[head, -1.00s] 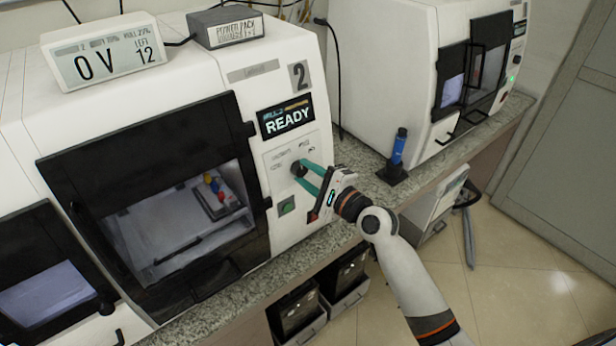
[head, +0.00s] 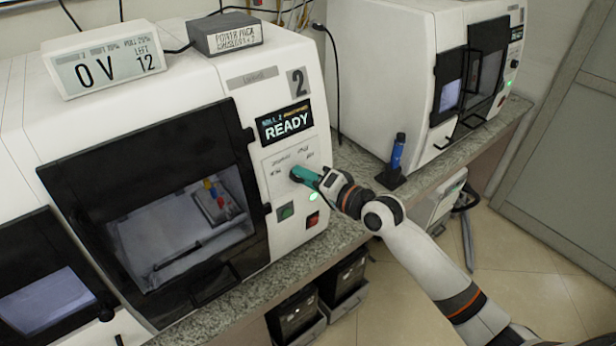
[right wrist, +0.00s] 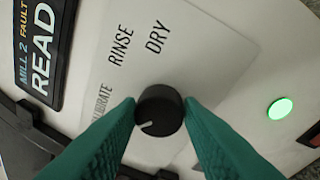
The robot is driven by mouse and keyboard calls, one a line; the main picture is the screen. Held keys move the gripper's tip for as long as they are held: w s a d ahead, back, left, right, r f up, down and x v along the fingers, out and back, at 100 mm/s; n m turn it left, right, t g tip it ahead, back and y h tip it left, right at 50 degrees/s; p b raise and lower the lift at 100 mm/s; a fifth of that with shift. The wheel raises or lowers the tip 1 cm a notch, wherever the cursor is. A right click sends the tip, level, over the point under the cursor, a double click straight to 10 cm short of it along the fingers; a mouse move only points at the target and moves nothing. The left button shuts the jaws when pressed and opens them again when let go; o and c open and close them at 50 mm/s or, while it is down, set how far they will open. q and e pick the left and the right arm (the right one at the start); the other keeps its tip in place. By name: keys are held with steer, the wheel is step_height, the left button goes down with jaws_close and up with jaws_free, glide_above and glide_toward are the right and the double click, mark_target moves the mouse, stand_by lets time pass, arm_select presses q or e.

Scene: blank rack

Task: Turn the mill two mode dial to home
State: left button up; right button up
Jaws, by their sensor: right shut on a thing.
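The mode dial (head: 296,173) of mill two is a round black knob on the white front panel, below the READY display; it also shows in the right wrist view (right wrist: 160,108). My right gripper (head: 300,174) is shut on the dial, one green finger on each side. In the right wrist view its fingertips (right wrist: 160,110) touch the knob's sides. The knob's white pointer line points to the lower left there, roughly the panel's left side. RINSE and DRY are readable, CALIBRATE is partly covered, and the label at the pointer is hidden behind a finger. My left gripper is not in view.
The READY display (head: 286,122) sits above the dial. A green button (head: 286,211), a red switch (head: 313,219) and a lit green lamp (right wrist: 280,108) are close by. The mill door (head: 130,150) is at left. A blue tool (head: 398,150) stands on the counter.

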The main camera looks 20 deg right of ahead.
steer(key=shift+n, duration=0.6)
steer(key=o, duration=1)
steer(key=shift+b+v, duration=1.3)
steer(key=shift+v, duration=4.7)
steer(key=shift+r, duration=0.1)
